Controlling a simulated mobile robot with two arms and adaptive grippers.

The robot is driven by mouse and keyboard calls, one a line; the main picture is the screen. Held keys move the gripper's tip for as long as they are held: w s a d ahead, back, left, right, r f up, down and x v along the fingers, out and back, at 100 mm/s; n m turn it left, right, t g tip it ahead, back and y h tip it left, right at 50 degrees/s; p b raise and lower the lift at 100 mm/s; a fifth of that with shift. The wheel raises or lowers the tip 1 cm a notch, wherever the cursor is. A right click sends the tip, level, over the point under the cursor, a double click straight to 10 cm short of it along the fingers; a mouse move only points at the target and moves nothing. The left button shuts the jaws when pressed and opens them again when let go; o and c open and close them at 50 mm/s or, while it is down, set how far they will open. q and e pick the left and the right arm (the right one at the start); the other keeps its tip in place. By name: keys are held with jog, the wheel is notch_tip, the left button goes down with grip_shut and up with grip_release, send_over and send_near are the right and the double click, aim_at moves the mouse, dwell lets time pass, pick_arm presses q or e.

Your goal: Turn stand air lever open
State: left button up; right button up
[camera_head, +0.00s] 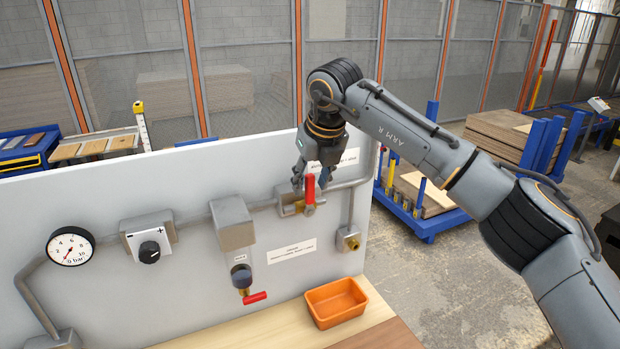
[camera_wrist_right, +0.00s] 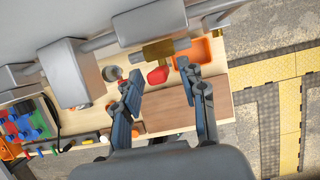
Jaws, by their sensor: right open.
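A red lever (camera_head: 310,188) stands upright on a brass valve (camera_head: 291,208) in the pipe at the upper right of the grey panel. My right gripper (camera_head: 313,176) is at this lever, pointing down, with its fingers spread. In the right wrist view the red lever (camera_wrist_right: 157,76) appears between the two open fingertips (camera_wrist_right: 163,70); I cannot tell whether they touch it. A second red lever (camera_head: 255,297) lies sideways on a lower valve under the grey box. The labels are too small to read. My left gripper is not in view.
A round gauge (camera_head: 71,246) and a black knob (camera_head: 149,252) are on the panel's left. An orange bin (camera_head: 336,302) sits on the wooden bench top (camera_head: 230,333) below. A blue cart (camera_head: 424,221) with boards stands beyond the panel's right edge.

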jog(key=shift+x, duration=1)
grip_shut()
